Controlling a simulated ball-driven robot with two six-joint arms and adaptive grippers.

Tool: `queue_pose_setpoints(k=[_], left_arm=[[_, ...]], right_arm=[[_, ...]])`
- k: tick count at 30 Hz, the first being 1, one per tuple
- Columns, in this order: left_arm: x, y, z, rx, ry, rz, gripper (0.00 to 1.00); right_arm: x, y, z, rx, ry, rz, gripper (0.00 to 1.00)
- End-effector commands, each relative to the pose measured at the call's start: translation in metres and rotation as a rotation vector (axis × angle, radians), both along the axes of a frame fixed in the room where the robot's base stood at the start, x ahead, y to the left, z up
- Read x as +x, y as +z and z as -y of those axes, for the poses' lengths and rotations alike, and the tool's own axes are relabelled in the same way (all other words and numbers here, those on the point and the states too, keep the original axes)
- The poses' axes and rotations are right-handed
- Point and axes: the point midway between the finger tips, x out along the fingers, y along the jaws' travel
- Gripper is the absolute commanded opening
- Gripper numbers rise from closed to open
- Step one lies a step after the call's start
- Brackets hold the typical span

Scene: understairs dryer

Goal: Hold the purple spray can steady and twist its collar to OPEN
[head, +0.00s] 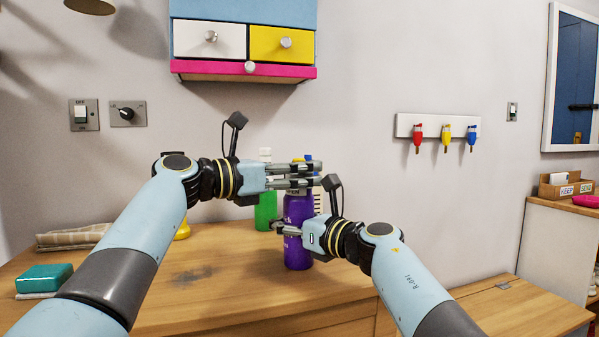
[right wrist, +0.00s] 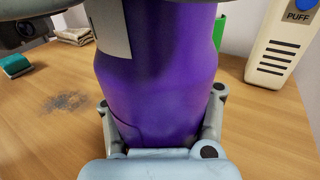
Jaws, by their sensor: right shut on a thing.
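The purple spray can (head: 298,252) stands upright on the wooden worktop in the head view. It fills the middle of the right wrist view (right wrist: 158,85), with a pale label patch on its upper left. My right gripper (head: 287,229) is shut on the can's body, with a finger on each side of it. My left gripper (head: 304,175) is higher, with its fingers level across the can's top at the collar. The fingers hide most of the collar, and I cannot tell whether they press on it. A dark marking with the letter N shows just below them.
A green bottle (head: 265,212) stands close behind the can. A pale device marked PUFF (right wrist: 285,48) stands behind to the right in the wrist view. A teal block (head: 45,278) and folded cloth (head: 72,236) lie at left.

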Motion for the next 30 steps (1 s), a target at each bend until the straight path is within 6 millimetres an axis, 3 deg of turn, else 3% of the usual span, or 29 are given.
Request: queue_pose_setpoints(k=[11, 24, 30], left_arm=[[-0.003, 0.000, -0.004, 0.000, -0.001, 0.001, 0.62], [-0.048, -0.001, -0.079, 0.005, 0.001, 0.000, 0.62], [-0.061, -0.001, -0.099, 0.002, 0.000, 0.000, 0.62]], right_arm=[[0.000, 0.000, 0.000, 0.000, 0.000, -0.001, 0.00], [0.000, 0.000, 0.000, 0.000, 0.000, -0.001, 0.00], [0.000, 0.000, 0.000, 0.000, 0.000, -0.001, 0.00]])
